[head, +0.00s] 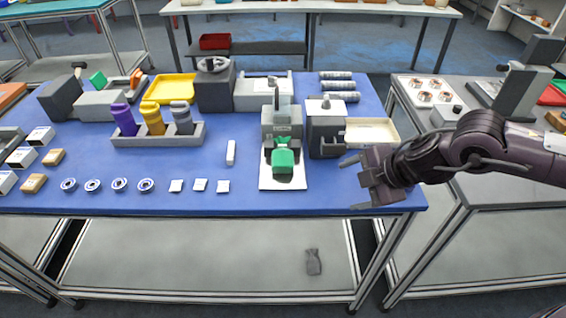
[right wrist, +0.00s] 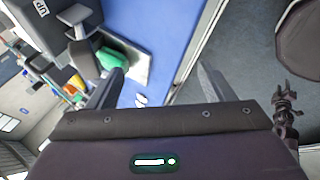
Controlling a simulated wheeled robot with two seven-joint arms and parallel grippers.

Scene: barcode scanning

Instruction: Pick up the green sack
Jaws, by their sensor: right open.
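The green sack (head: 283,160) lies on a white and dark plate (head: 268,183) at the front of a grey device on the blue table. It also shows in the right wrist view (right wrist: 112,59), beyond one finger. My right gripper (head: 355,184) is open and empty, to the right of the sack and apart from it, over the table's front right part. In the right wrist view its two fingers (right wrist: 160,85) are spread with nothing between them. My left gripper is not in view.
The scanner-like grey device (head: 281,122) rises behind the sack. A grey box (head: 325,130) and cream tray (head: 371,131) stand behind my right gripper. A white block (head: 231,153) stands left of the plate. The blue table's front right (head: 330,195) is clear.

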